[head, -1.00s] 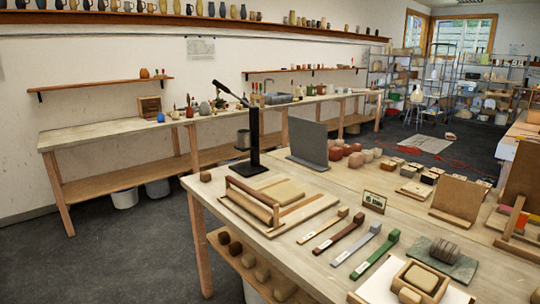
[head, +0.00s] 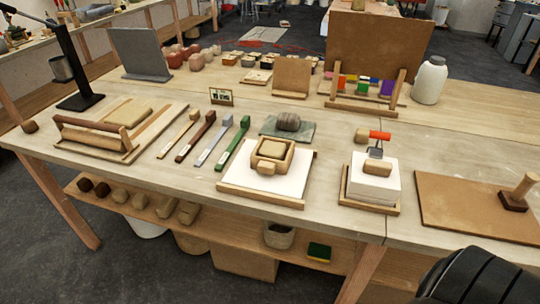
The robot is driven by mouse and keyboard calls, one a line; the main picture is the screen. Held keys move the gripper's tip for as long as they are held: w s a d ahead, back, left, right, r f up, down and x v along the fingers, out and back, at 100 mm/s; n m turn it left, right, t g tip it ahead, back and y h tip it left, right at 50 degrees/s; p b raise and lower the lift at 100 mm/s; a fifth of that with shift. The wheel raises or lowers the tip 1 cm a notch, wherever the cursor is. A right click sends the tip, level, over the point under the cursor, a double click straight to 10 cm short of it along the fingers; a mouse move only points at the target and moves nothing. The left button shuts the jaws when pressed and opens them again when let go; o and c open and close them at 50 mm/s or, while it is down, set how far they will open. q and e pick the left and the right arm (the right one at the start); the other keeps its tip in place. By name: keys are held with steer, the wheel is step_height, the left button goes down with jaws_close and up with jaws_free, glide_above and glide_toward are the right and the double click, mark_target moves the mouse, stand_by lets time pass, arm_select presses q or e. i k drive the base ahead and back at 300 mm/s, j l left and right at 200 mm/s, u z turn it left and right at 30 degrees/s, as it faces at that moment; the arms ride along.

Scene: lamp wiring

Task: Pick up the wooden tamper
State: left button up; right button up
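A wooden piece with an upright light handle and a dark square base, which looks like the wooden tamper (head: 520,190), stands in the head view at the far right. It rests on a brown board (head: 455,208) on the worktable and appears upright, with its handle leaning slightly right. Neither gripper shows in the head view. A black ribbed part of my own body fills the bottom right corner, below the board. Nothing covers the tamper.
A wooden press frame (head: 272,155) sits on a white sheet further left. A white bottle (head: 429,80) stands behind. The brown board is otherwise bare.

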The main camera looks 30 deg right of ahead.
mark_target(514, 200)
steer(key=z, duration=2.8)
steer(key=i+l, duration=0.1)
steer(key=l, duration=0.25)
steer(key=i+l, duration=0.1)
steer(key=l, duration=0.25)
steer(key=i+l, duration=0.15)
steer(key=l, duration=0.25)
steer(key=u, duration=0.05)
